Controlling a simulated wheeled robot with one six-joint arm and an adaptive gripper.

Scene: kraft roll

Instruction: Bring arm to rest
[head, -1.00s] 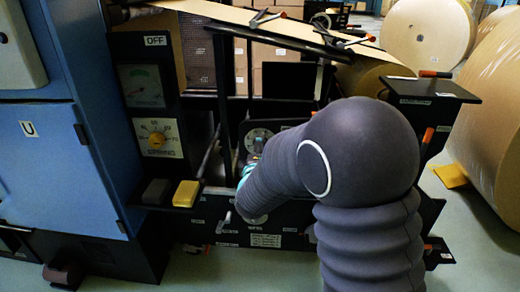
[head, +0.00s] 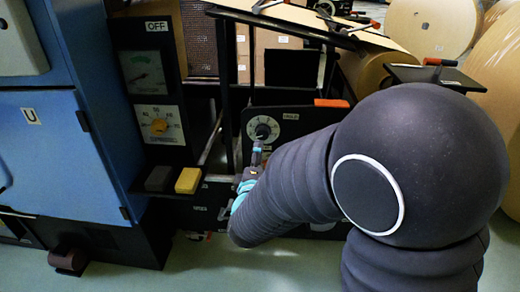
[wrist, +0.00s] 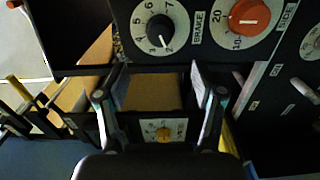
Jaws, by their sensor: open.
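My gripper (wrist: 158,98) is open in the wrist view, its two fingers apart with nothing held between them. A black brake knob (wrist: 160,31) on a white dial is just above the fingers in that view, apart from them. A red knob (wrist: 249,16) is to its right. In the head view, my gripper (head: 257,150) is small, just below a dial (head: 263,130) on the dark machine panel. My own dark padded arm hides much of the panel's right side, and the fingertips are hard to make out there.
A blue cabinet (head: 40,155) stands at the left. A yellow block (head: 188,180) and a dark block (head: 159,178) sit on a ledge beside it. Large kraft rolls (head: 432,25) stand at the upper right. An orange-red handle (head: 331,103) juts above the panel. Green floor shows below.

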